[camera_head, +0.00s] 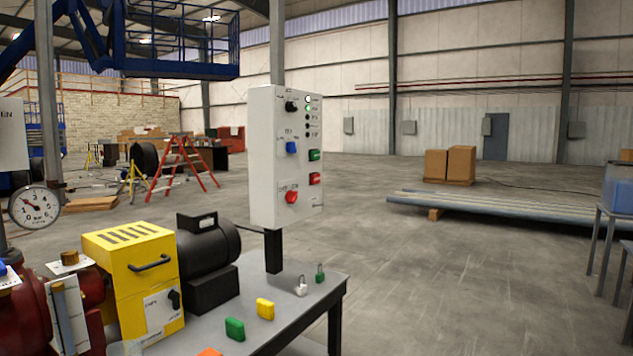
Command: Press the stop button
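A white control box (263,160) stands on a dark post at the back of a grey table. A larger red knob (291,197) is at the lower left of the panel. A blue knob (291,147) and a black selector (291,106) are above it. An indicator light at the upper right shows green. My gripper is not in view. Nothing blocks the panel front.
The grey table (323,287) carries a yellow box (131,275), a black motor (207,250), two padlocks, and green and yellow blocks. Red machinery and a pressure gauge (34,206) are at the left. Floor right of the table is open. Long pipes (500,203) lie farther back.

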